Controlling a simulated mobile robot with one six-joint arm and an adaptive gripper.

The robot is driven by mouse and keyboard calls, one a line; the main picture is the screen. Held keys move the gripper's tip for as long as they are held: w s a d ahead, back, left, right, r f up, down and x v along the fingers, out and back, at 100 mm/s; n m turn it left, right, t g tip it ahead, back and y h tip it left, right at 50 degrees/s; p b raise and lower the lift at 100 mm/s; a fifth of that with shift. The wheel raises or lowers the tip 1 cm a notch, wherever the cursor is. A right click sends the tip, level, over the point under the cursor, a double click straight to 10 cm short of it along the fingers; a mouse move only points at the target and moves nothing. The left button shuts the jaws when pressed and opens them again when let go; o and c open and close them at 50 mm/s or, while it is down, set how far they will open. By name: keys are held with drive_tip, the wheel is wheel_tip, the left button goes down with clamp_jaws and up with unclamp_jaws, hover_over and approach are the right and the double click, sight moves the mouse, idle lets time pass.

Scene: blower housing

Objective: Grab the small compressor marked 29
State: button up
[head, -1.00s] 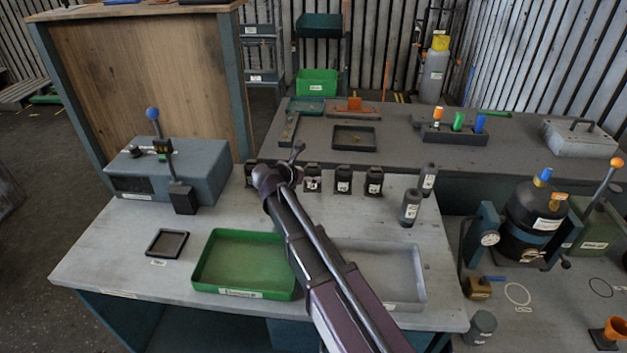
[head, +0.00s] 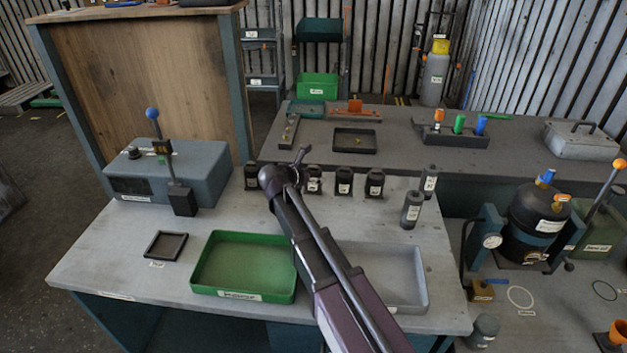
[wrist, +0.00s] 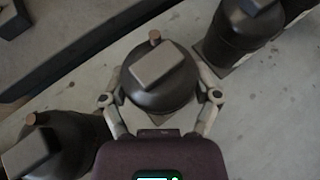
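Several small dark compressors stand upright in a row on the grey table, including ones at the left end (head: 251,176), beside my gripper (head: 313,184), and further right (head: 343,181) and (head: 374,183). They carry pale labels whose numbers I cannot read, so I cannot tell which is 29. My gripper (head: 300,167) is low over the row and hides part of it. In the wrist view, the fingers of my gripper (wrist: 160,98) are spread on both sides of one dark round compressor (wrist: 160,82) with a pale block on top. I see no clear contact.
Neighbouring compressors stand close at left (wrist: 60,145) and right (wrist: 238,40) in the wrist view. A green tray (head: 243,295) and a grey tray (head: 420,285) lie in front. Two grey cylinders (head: 411,209) and (head: 429,180) stand at right, a lever box (head: 170,172) at left.

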sight(313, 166)
drive_tip(key=c, duration=0.5)
drive_tip(key=shift+r, duration=0.15)
wheel_tip(313, 166, up, 3)
drive_tip(key=p, duration=0.3)
drive_tip(key=shift+r+p, duration=0.2)
drive_tip(key=shift+p, duration=0.2)
drive_tip(key=s+r+p, duration=0.1)
drive_tip(key=s, duration=1.5)
drive_tip(key=shift+r, duration=0.15)
